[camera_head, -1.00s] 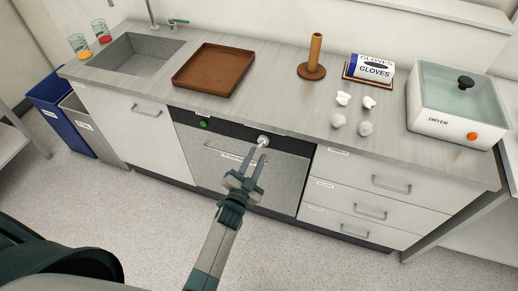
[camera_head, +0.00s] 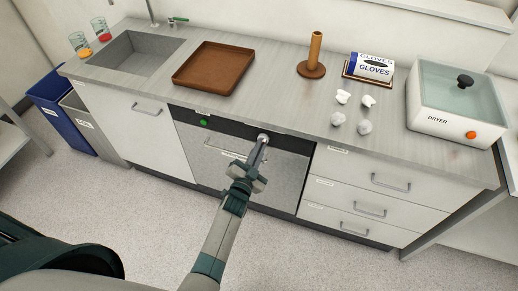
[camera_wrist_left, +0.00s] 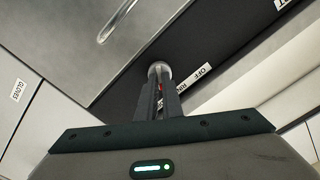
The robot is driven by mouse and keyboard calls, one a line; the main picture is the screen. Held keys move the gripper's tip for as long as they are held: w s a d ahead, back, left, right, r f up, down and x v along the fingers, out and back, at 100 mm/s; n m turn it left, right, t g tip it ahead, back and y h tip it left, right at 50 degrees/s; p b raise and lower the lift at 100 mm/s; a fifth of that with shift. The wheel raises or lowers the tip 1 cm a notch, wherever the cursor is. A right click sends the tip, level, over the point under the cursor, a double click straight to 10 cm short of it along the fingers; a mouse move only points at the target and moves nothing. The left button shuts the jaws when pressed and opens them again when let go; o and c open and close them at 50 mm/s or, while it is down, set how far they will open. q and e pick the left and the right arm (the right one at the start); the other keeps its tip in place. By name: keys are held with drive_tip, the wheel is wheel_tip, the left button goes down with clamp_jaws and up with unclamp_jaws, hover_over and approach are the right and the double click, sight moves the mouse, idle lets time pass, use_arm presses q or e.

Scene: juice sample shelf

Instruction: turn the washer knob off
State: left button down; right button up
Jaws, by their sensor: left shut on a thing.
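The washer (camera_head: 285,170) is built in under the counter, with a dark control strip across its top. Its round light-grey knob (camera_head: 264,137) sits on that strip, and a green round light (camera_head: 203,123) shows on the strip's left. My left gripper (camera_head: 261,148) reaches up to the knob with its fingers close together, shut on the knob. In the left wrist view the fingertips meet the knob (camera_wrist_left: 159,68), and a small red mark shows between them. My right gripper is not in view.
The counter above holds a brown tray (camera_head: 180,82), a wooden peg stand (camera_head: 312,71), a gloves box (camera_head: 373,66), several white crumpled pieces and a dryer (camera_head: 440,122). Drawers with handles (camera_head: 370,209) are to the right. The floor in front is clear.

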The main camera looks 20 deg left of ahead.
use_arm(q)
drive_tip(key=shift+n, duration=0.3)
drive_tip(key=shift+a+n, duration=0.1)
drive_tip(key=shift+n, duration=6.6)
drive_tip(key=c, duration=1.9)
unclamp_jaws()
drive_tip(key=shift+s, duration=0.1)
